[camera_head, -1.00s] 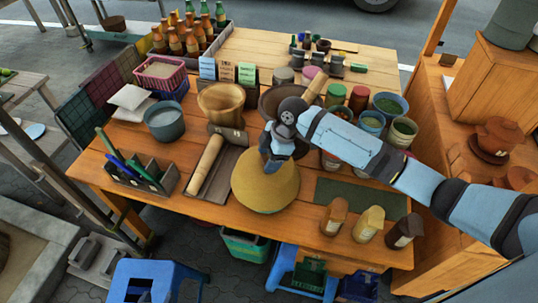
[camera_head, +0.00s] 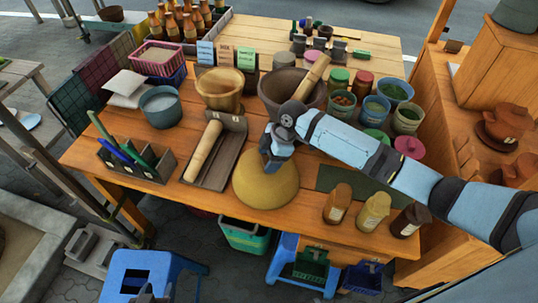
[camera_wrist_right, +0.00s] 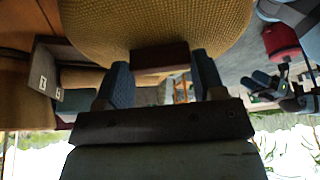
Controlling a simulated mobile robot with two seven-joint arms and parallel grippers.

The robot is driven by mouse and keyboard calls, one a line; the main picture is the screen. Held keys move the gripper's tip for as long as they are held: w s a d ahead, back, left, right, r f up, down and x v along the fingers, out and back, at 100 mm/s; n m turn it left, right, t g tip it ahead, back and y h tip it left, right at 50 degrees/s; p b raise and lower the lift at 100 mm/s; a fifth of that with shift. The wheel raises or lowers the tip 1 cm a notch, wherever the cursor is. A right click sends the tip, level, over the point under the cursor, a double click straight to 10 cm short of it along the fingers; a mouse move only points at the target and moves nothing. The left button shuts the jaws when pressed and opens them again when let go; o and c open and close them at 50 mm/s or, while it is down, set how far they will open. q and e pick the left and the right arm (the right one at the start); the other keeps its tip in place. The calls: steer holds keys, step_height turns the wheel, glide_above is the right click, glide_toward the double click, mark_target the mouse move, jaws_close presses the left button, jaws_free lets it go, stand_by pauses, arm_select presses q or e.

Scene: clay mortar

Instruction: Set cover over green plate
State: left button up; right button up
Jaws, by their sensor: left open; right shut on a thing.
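The cover is a yellow woven dome (camera_head: 265,185) near the front middle of the table in the head view. My right gripper (camera_head: 275,155) is above it, shut on its handle. In the right wrist view, the cover (camera_wrist_right: 155,25) fills the top, and its brown handle (camera_wrist_right: 160,57) lies between the fingers of my right gripper (camera_wrist_right: 160,80). I cannot tell whether the cover touches the table. No green plate shows; the area beneath the cover is hidden. My left gripper (camera_head: 150,294) is partly visible at the bottom edge, open and away from the table.
A tray with a rolling pin (camera_head: 205,150) lies left of the cover. A mortar (camera_head: 283,88) stands behind it. A dark green mat (camera_head: 340,178) and several small jars (camera_head: 373,212) are at right. A blue stool (camera_head: 150,268) stands in front of the table.

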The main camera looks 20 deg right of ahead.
steer(key=o, duration=1.3)
steer(key=v, duration=1.4)
steer(key=s+a+f+m+t+p, duration=0.1)
steer(key=s+a+f+m, duration=0.1)
steer(key=f, duration=0.1)
steer(key=s+a+f+m+t+y+p, duration=0.1)
steer(key=s+a+f+m+t, duration=0.1)
steer(key=s+f, duration=0.1)
steer(key=s+a+f+m+t+p, duration=0.1)
steer(key=s+a+f+m+t, duration=0.1)
steer(key=f, duration=0.3)
steer(key=shift+s+a+m+y+p, duration=0.3)
steer(key=shift+s+a+m+y, duration=0.1)
steer(key=shift+s+a+m, duration=0.1)
steer(key=s+d+f+m+t+h+p, duration=0.1)
steer(key=s+m+t, duration=0.1)
steer(key=s, duration=0.3)
steer(key=s+d+f+m+t+h+p, duration=0.1)
steer(key=s+m, duration=0.1)
steer(key=s, duration=0.3)
steer(key=s+d+f+m+t+h+p, duration=0.1)
steer(key=s+d+m+t, duration=0.1)
steer(key=s, duration=0.4)
steer(key=shift+s+f+m+t, duration=0.1)
steer(key=shift+m+t, duration=0.2)
steer(key=shift+m, duration=0.3)
